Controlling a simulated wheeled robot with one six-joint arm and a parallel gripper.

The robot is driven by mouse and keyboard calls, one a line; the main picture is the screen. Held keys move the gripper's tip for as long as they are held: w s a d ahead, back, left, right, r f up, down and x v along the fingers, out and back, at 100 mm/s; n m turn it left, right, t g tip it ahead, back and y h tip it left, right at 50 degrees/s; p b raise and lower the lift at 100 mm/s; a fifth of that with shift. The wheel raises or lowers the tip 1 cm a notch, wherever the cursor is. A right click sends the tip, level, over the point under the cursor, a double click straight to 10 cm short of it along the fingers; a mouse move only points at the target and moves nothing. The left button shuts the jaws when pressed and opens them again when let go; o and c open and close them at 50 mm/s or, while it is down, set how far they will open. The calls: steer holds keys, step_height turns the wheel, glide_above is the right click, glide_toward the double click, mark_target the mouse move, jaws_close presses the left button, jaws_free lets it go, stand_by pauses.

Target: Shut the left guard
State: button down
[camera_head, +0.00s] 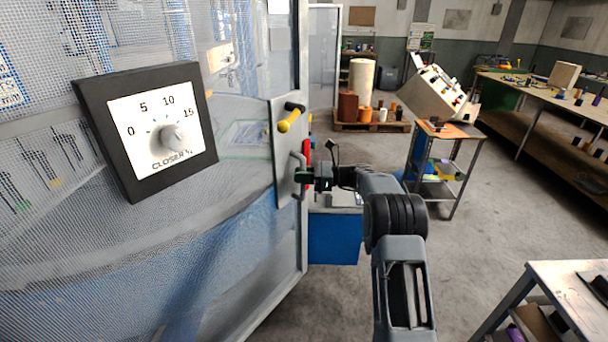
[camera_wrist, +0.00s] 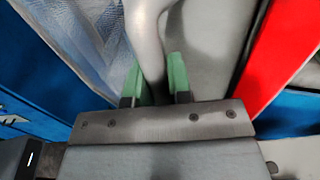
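The left guard (camera_head: 235,185) is a large see-through mesh panel in a grey frame. It fills the left of the head view and stands swung out toward me. A grey bar handle (camera_head: 297,160) sits on a plate near its right edge, below a yellow-tipped lever (camera_head: 290,118). My gripper (camera_head: 302,177) is at the lower part of this handle. In the wrist view the green fingers (camera_wrist: 159,84) lie on both sides of the handle (camera_wrist: 147,35), which fills the gap between them. The fingers appear shut on it.
A black-framed closer dial (camera_head: 150,128) is on the guard. A red strip (camera_head: 306,152) and a blue cabinet (camera_head: 334,238) stand just beyond its edge. A trolley (camera_head: 440,165) stands to the right, a workbench (camera_head: 570,270) lower right. Floor between is clear.

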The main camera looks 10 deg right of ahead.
steer(key=shift+w+a+r, duration=0.2)
steer(key=shift+a+r, duration=0.05)
steer(key=shift+a, duration=0.05)
steer(key=c, duration=1.5)
jaws_free()
steer(key=shift+o, duration=0.7)
steer(key=shift+w+f, duration=0.1)
steer(key=shift+w, duration=0.15)
steer(key=shift+o, duration=1.4)
steer(key=shift+d+f, duration=0.2)
steer(key=shift+d, duration=0.35)
steer(key=b+v, duration=0.3)
steer(key=v, duration=1)
steer(key=shift+s+r, duration=0.15)
steer(key=shift+s, duration=0.1)
steer(key=shift+a, duration=0.1)
